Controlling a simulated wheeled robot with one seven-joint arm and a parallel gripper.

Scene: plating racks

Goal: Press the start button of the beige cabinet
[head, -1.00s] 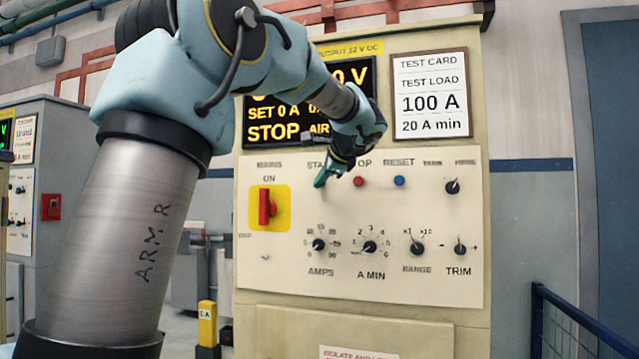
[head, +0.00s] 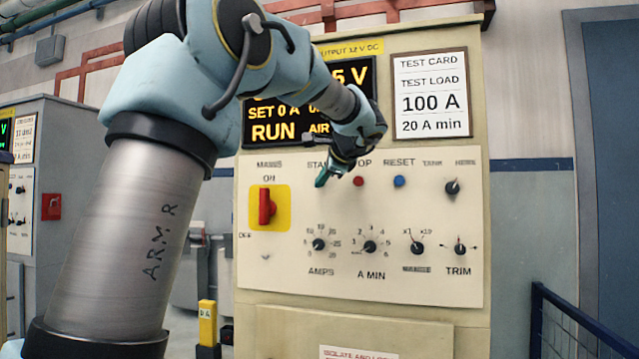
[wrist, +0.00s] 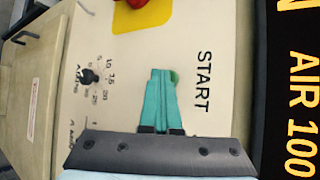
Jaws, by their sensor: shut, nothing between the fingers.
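The beige cabinet (head: 360,290) stands in front of me with a control panel and a dark display (head: 275,122) that reads RUN and SET 0 A. The green start button (wrist: 174,77) shows in the wrist view beside the START label, partly hidden by my fingertips. My gripper (head: 321,180) is shut and empty, with its teal fingertips at the start button. In the wrist view the shut fingers (wrist: 160,75) lie over the button's edge. I cannot tell whether they still touch it.
A red stop button (head: 358,181) and a blue reset button (head: 399,181) sit to the right. The red mains switch (head: 267,206) on its yellow plate is at the left. Several black knobs (head: 370,247) lie below. A blue railing (head: 575,320) stands at the right.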

